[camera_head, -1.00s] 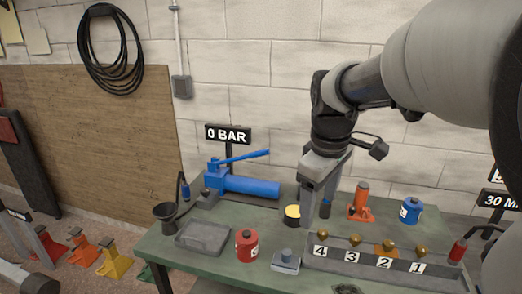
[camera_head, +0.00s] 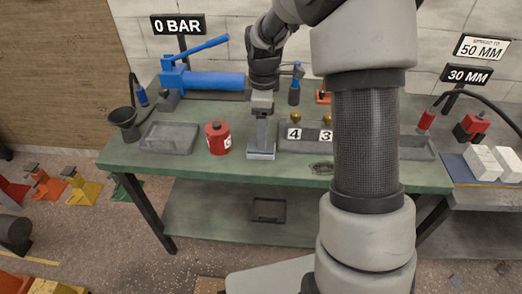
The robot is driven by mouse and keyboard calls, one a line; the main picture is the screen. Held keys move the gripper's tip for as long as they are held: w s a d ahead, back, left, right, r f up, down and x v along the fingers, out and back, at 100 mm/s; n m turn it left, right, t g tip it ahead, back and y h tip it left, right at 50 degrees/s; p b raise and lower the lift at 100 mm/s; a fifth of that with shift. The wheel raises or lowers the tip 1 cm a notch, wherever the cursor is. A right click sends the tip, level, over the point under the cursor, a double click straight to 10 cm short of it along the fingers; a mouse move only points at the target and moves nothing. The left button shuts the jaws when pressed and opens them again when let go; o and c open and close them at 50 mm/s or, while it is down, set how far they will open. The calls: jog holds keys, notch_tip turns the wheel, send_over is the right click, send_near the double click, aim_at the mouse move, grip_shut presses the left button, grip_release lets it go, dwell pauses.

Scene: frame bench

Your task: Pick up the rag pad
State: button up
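The rag pad (camera_head: 261,155) appears to be the pale grey-blue pad near the front edge of the green bench. It lies flat on the bench top, right of the red can. My gripper (camera_head: 261,143) points straight down over it, with the fingertips at the pad's top. The fingers hide the small raised block on the pad. Whether they are closed on that block cannot be made out.
The red can (camera_head: 218,139) stands close left of my gripper, with a grey tray (camera_head: 169,138) beyond. The numbered rack (camera_head: 294,145) is close on the right. A dark patch (camera_head: 322,168) marks the bench's front edge. My arm hides the rack's middle.

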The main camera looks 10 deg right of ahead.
jog(key=f, duration=0.2)
jog(key=f+b, duration=0.1)
jog(key=f, duration=0.3)
jog(key=shift+w+a+f+b, duration=0.2)
jog(key=shift+w+f+b, duration=0.05)
jog(key=shift+b, duration=0.05)
jog(key=c, duration=1.2)
notch_tip(320, 180, up, 10)
jog(key=shift+r+p, duration=0.1)
jog(key=shift+p, duration=1.05)
jog(key=o, duration=0.5)
jog(key=shift+c, duration=1.6)
jog(key=shift+s+d, duration=0.1)
